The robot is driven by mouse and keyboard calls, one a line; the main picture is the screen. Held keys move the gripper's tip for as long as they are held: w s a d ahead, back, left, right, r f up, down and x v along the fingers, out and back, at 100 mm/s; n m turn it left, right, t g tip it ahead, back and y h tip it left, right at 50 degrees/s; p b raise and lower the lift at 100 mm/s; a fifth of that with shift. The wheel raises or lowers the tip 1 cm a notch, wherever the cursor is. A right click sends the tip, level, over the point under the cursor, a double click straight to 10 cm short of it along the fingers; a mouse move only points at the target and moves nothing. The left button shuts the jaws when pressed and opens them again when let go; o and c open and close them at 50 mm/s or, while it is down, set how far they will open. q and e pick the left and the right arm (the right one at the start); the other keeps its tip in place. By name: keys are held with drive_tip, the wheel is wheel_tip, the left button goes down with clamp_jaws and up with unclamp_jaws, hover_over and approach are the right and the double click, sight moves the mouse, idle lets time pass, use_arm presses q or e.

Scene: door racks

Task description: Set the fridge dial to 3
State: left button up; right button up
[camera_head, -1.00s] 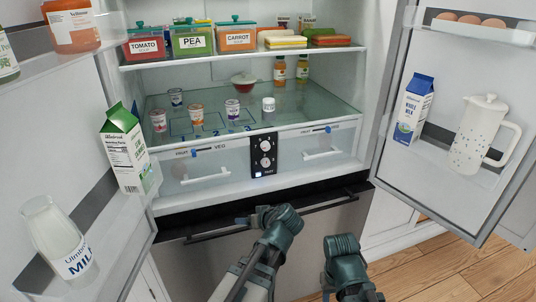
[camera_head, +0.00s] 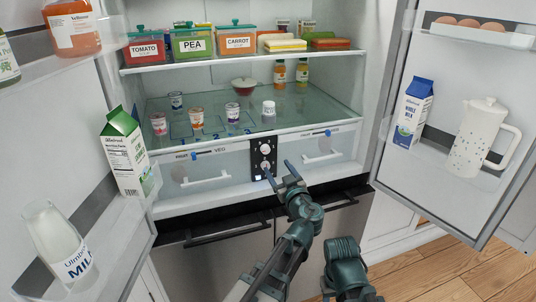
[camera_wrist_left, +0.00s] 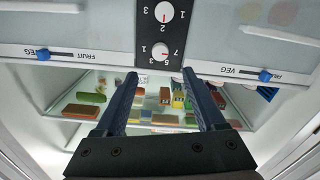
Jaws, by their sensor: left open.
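A dark control panel (camera_head: 263,157) sits in the middle of the drawer front inside the open fridge. It carries two white round dials, an upper one (camera_head: 265,149) and a lower one (camera_head: 266,163). In the left wrist view, which is upside down, the upper dial (camera_wrist_left: 160,50) has a red mark and numbers around it. The lower dial (camera_wrist_left: 164,12) shows near the top edge. I cannot read which dial is the fridge's. My left gripper (camera_head: 279,172) is open and empty, just in front of and below the panel, apart from the dials. My right gripper is out of view.
Fruit/veg sliders (camera_head: 194,154) (camera_head: 314,132) and white drawer handles flank the panel. Cups and jars stand on the glass shelf (camera_head: 290,108) above. Open doors with a green carton (camera_head: 124,150) and a white jug (camera_head: 480,140) stand left and right.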

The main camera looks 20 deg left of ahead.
sight(266, 151)
use_arm(q)
drive_tip(key=x, duration=1)
drive_tip(key=shift+w+a, duration=0.1)
drive_tip(key=shift+c, duration=0.2)
clamp_jaws()
